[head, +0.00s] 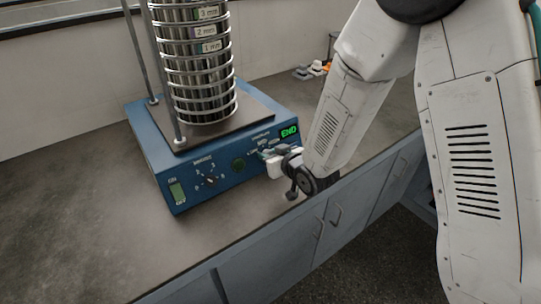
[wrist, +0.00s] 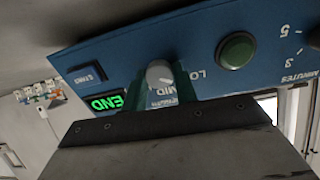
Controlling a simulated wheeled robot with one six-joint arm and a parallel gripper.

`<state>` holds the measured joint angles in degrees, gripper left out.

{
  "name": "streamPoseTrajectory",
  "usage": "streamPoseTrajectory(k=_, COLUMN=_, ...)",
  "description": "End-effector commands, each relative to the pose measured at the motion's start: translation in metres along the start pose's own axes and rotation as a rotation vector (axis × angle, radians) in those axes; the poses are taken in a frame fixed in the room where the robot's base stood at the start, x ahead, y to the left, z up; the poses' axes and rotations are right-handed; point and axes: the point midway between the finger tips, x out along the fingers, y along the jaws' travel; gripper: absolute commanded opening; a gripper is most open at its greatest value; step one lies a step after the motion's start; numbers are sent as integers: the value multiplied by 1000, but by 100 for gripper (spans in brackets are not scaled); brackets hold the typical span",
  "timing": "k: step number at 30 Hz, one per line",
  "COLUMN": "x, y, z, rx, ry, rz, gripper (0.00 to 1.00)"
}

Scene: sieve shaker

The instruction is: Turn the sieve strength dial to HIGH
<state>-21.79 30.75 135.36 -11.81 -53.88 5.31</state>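The sieve strength dial (wrist: 160,73) is a small grey knob on the blue front panel, with "LO" to its right and "MID" just below it in the wrist view. In the head view my gripper (head: 268,155) hides most of the dial.
The blue shaker base (head: 166,163) carries a stack of sieves (head: 200,70). Near the dial are the green END display (wrist: 108,102), the START button (wrist: 87,75) and a green round button (wrist: 236,51). A minutes dial (head: 210,180) is farther left. Bare counter (head: 70,200) lies left.

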Motion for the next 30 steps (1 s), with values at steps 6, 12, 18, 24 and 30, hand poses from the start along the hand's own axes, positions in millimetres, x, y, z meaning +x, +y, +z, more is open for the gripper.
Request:
streamPoseTrajectory(k=6, x=0, y=1, z=0, rx=29, ry=-1, rz=0, gripper=6)
streamPoseTrajectory(k=12, x=0, y=1, z=0, rx=124, ry=-5, rz=-4, gripper=6)
streamPoseTrajectory(k=18, x=0, y=2, z=0, rx=289, ry=-10, rz=-9, gripper=6)
streamPoseTrajectory(k=24, x=0, y=2, z=0, rx=479, ry=-16, rz=-18, gripper=6)
streamPoseTrajectory(k=30, x=0, y=3, z=0, rx=668, ry=-22, rz=-25, gripper=6)
